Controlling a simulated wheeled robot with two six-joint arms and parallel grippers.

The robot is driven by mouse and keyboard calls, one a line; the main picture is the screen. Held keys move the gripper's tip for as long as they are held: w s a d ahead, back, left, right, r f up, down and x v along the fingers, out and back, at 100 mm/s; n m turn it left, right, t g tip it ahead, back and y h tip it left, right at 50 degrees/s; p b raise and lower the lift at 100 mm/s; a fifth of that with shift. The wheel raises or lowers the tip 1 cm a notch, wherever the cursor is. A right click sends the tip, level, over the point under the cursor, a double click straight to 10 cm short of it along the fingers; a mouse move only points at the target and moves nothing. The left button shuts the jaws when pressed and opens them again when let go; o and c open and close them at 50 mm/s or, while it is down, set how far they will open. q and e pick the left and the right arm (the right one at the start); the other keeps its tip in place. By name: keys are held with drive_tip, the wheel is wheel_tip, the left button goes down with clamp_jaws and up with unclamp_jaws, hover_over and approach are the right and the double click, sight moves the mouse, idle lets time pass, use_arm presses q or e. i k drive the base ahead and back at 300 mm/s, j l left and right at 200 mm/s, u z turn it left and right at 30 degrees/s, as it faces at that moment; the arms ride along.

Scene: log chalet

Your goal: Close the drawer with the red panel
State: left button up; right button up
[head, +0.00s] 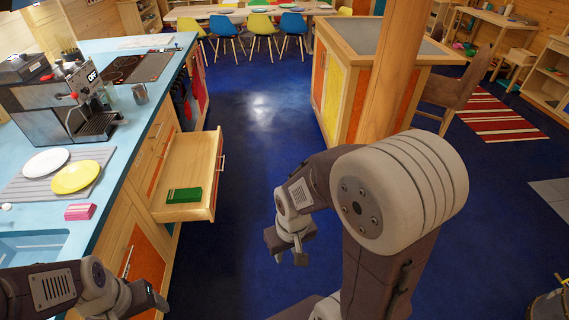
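A wooden drawer (205,141) stands pulled out of the blue-topped counter, left of the middle. A green box (184,195) lies in it. The drawer's front faces right and is seen nearly edge-on, so its panel colour is hidden; a handle shows on its outer side. My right gripper (290,259) hangs over the blue floor, right of the drawer and nearer to me, apart from it. Its fingers look apart with nothing between them. My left gripper (160,303) is low at the left, by the counter's front; its finger opening cannot be made out.
The counter (125,150) carries a coffee machine (70,100), a white plate (45,162), a yellow plate (75,177) and a pink box (80,212). An island (345,95) with a wooden post stands right. The blue floor (262,130) between is clear.

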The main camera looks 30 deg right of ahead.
sight(193, 160)
drive_tip(key=l+z, duration=0.2)
drive_tip(key=i+l+u, duration=0.15)
drive_tip(key=i, duration=0.4)
drive_tip(key=i+l+u, duration=0.2)
drive_tip(key=i, duration=0.3)
drive_tip(key=i+l+u, duration=0.15)
drive_tip(key=i, duration=0.4)
drive_tip(key=i+l+u, duration=0.15)
drive_tip(key=i+l, duration=0.25)
drive_tip(key=i, duration=0.1)
